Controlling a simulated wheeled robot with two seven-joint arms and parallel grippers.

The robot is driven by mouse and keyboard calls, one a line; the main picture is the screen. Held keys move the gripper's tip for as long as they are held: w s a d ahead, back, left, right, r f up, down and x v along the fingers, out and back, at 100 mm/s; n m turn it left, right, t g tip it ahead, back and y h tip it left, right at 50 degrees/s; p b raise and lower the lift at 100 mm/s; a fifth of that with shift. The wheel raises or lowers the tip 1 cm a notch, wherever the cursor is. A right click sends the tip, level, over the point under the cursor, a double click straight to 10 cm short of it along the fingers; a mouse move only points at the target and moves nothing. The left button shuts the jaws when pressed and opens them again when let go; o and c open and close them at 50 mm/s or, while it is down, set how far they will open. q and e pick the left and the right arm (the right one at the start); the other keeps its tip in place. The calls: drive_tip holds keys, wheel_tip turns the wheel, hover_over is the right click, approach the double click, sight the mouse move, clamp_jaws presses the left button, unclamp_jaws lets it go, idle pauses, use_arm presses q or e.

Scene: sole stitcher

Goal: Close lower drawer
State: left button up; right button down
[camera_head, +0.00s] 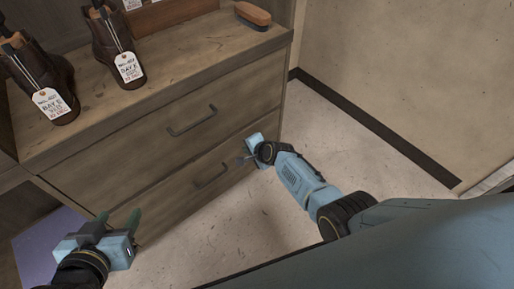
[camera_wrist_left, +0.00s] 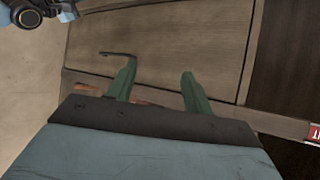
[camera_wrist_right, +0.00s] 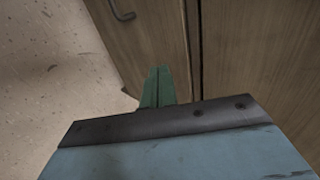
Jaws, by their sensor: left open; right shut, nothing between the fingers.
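The lower drawer (camera_head: 165,202) is a brown wooden front with a dark bar handle (camera_head: 210,177), low in the cabinet. It looks flush or nearly so; I cannot tell whether a small gap remains. My right gripper (camera_head: 243,160) is shut and empty at the right part of the lower drawer front, right of its handle. In the right wrist view its closed green fingers (camera_wrist_right: 157,85) are close to the wood; contact is unclear. My left gripper (camera_head: 119,214) is open and empty, in front of the cabinet's lower left. Its spread fingers show in the left wrist view (camera_wrist_left: 159,75).
The upper drawer (camera_head: 150,135) looks closed, with its own handle (camera_head: 192,121). Brown boots with tags (camera_head: 115,45) and a brush (camera_head: 253,15) stand on the cabinet top (camera_head: 170,65). The floor (camera_head: 340,150) to the right is clear up to the wall.

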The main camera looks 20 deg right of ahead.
use_arm(q)
drive_tip(key=s+a+f+g+y+p, duration=0.2)
drive_tip(key=s+a+f+g+p, duration=0.3)
drive_tip(key=s+f, duration=0.4)
drive_tip(key=shift+a+f+n+g+y, duration=0.3)
drive_tip(key=shift+a+f+g, duration=0.25)
drive_tip(key=shift+f+g, duration=0.95)
use_arm(e)
drive_tip(key=v, duration=0.6)
drive_tip(key=shift+s, duration=0.2)
